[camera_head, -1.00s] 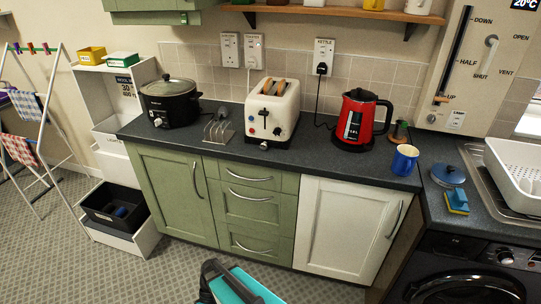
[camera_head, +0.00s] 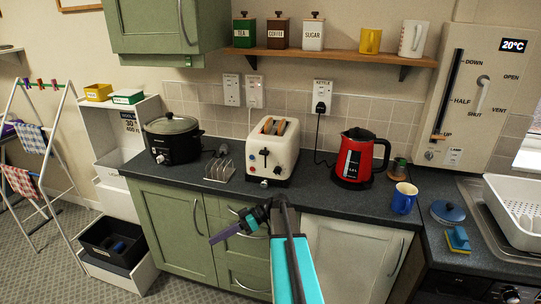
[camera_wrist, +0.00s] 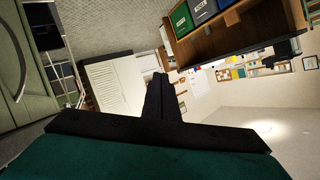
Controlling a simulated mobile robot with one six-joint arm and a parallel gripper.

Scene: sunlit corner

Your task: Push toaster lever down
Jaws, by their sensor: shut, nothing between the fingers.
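The cream toaster (camera_head: 284,161) stands on the dark worktop with toasted bread (camera_head: 273,127) in its top slots. A dark lever (camera_head: 265,152) shows on its front face, near the upper part, with small coloured knobs beside it. My gripper (camera_head: 214,240) is in front of the green drawers, below the worktop edge and to the lower left of the toaster, apart from it. It points left. In the wrist view my gripper's dark fingers (camera_wrist: 160,92) are together and hold nothing. The toaster does not show in the wrist view.
A red kettle (camera_head: 357,160) and blue mug (camera_head: 403,198) stand to the right. A wooden shelf (camera_head: 345,56) with canisters runs above. The worktop's front edge lies between my gripper and the toaster.

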